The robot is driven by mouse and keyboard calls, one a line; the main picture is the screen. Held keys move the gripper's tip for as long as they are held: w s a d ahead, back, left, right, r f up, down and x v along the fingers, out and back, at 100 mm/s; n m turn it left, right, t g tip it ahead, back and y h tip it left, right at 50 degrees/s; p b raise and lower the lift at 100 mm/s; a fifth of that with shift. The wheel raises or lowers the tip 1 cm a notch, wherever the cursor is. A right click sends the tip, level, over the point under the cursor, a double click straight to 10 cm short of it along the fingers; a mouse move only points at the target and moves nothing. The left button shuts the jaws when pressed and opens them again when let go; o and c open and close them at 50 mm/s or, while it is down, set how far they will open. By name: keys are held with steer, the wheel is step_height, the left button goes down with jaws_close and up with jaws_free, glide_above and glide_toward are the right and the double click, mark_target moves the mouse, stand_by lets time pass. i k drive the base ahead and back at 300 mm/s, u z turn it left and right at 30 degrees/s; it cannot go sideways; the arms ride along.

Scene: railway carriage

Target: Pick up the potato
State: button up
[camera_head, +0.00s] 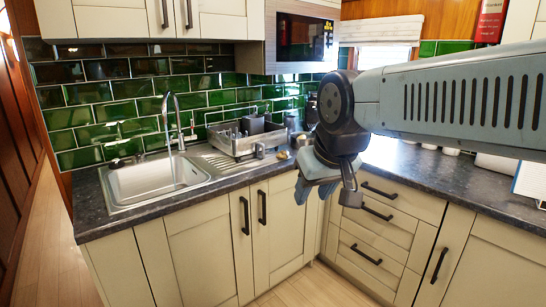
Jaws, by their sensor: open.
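A small yellowish lump (282,155) lies on the dark countertop (455,178), just right of the dish rack. It looks like the potato, but it is too small to be sure. My gripper (326,194) is open and points down in front of the counter's inner corner. It is to the right of the lump and lower in the picture, apart from it. Nothing shows between its fingers. My gripper and arm hide part of the counter behind them.
A metal dish rack (232,144) with dishes stands beside the sink (155,180) and its tall tap (180,122). A microwave (301,38) hangs above the counter. Cream cabinets and drawers (385,228) with black handles stand below. The countertop's front left strip is clear.

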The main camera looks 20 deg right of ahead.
mark_target(283, 155)
steer(key=u, duration=0.1)
steer(key=i, duration=1)
steer(key=z, duration=0.1)
